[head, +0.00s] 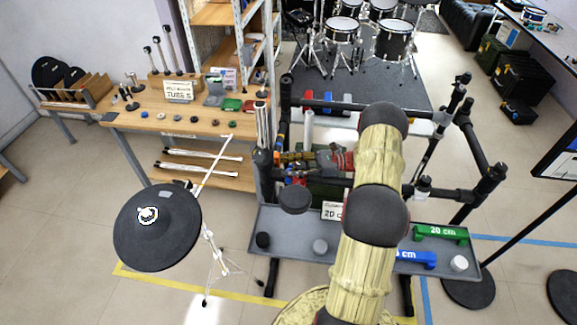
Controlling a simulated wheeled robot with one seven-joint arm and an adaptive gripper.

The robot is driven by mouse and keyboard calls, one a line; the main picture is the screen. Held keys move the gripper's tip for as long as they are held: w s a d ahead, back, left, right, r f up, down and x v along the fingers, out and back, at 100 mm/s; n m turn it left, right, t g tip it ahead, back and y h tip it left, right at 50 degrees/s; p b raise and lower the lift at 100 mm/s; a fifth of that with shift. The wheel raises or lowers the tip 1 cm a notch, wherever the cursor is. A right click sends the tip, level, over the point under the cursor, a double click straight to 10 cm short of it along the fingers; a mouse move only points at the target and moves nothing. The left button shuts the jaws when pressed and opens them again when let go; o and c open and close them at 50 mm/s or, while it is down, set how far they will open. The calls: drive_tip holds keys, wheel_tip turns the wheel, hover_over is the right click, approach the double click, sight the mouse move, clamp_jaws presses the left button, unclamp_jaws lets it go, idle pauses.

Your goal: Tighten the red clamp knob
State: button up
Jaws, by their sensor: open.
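A black tubular rack (335,105) stands at the centre right, with upright posts and clamps. A small red part (343,160) shows inside the rack, just left of my arm. It is too small and crowded to tell whether it is the red clamp knob. My arm rises from the bottom and crosses in front of the rack, hiding part of it.
A grey tray (290,250) below the rack holds small round knobs, a green block (440,233) and a blue block (415,259). A black cymbal pad (165,248) on a stand is at left. A wooden workbench (150,120) stands behind it. Drums (341,30) are at the back.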

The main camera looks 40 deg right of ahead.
drive_tip(key=shift+c, duration=0.9)
clamp_jaws()
